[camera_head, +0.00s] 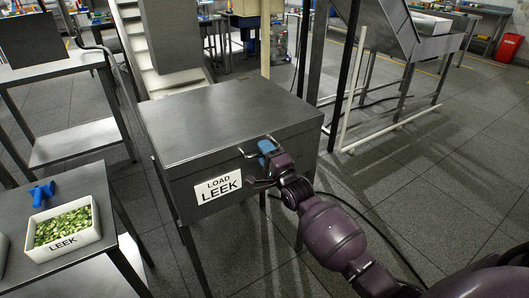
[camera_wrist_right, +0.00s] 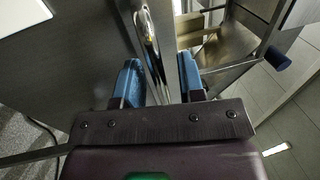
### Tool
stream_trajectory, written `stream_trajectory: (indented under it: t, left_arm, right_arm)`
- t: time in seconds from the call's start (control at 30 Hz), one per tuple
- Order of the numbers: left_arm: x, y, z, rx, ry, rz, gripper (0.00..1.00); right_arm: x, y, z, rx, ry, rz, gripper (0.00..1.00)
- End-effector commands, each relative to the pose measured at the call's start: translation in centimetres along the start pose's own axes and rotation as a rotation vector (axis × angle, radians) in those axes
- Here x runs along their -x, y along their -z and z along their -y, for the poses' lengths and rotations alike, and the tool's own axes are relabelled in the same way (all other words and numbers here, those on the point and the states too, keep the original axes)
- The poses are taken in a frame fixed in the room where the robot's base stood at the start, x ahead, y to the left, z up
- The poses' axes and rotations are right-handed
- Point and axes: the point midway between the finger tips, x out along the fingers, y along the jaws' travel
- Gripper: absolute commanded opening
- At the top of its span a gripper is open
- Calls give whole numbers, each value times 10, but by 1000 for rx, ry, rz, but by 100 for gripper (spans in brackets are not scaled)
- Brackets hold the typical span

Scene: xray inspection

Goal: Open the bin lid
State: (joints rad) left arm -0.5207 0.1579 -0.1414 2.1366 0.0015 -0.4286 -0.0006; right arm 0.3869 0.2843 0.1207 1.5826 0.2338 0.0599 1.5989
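The bin (camera_head: 240,190) is a grey metal box on legs with a "LOAD LEEK" label on its front. Its flat lid (camera_head: 220,115) is down. A bent metal bar handle (camera_head: 243,152) sits at the front edge of the lid; it also shows in the right wrist view (camera_wrist_right: 149,42). My right gripper (camera_head: 267,147) is at this handle. In the right wrist view, its two blue fingertips (camera_wrist_right: 161,78) stand apart on either side of the bar, with gaps visible. My left gripper is in neither view.
A white tub of chopped leek (camera_head: 63,247) and a blue tool (camera_head: 41,192) are on the side table at left. A conveyor stands behind the bin. A sloped metal machine (camera_head: 390,40) stands at back right. Floor right of the bin is mostly clear, with a dark cable.

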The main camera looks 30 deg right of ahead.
Motion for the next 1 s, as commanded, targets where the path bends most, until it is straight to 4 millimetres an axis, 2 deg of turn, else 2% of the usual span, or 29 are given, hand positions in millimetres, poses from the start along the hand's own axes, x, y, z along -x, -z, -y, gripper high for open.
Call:
stream_trajectory:
  t: [0.03, 0.23, 0.5, 0.67, 0.77, 1.0]
  left_arm:
    - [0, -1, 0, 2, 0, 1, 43]
    - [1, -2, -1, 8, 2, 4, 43]
    - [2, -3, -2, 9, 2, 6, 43]
    - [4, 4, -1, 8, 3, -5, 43]
    - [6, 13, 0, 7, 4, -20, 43]
    - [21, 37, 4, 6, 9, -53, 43]
  right_arm:
    - [0, 0, 0, 0, 0, 0, 30]
    - [0, 0, 0, 0, 0, 0, 0]
    - [0, 0, 0, 0, 0, 0, 0]
    - [-2, 0, 7, 0, -4, 0, 0]
    - [-6, 0, 17, 1, -12, 0, 0]
    - [-22, 0, 57, 0, -65, 1, 0]
